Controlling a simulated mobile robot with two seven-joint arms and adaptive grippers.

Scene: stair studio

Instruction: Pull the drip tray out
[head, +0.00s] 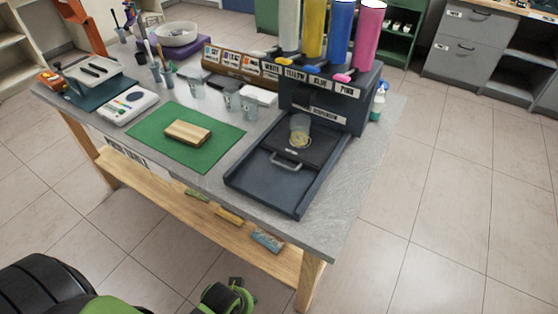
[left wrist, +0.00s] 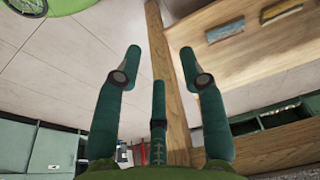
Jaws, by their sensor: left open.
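The drip tray (head: 316,151) is a dark panel with a grey bar handle (head: 286,162) at its front. It lies under the dispenser (head: 330,105), above the rear of a wider dark rimmed base (head: 268,186). A clear cup (head: 299,124) stands on the tray, with a yellowish patch at its foot. In the head view, part of my left arm shows at the bottom edge, below and in front of the table. My right gripper is not in view.
White, yellow, blue and pink bottles top the dispenser. A green mat (head: 185,150) with a wooden block (head: 188,131) lies left of the base. The wooden lower shelf (head: 180,201) holds several small items. Floor right of the table is clear.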

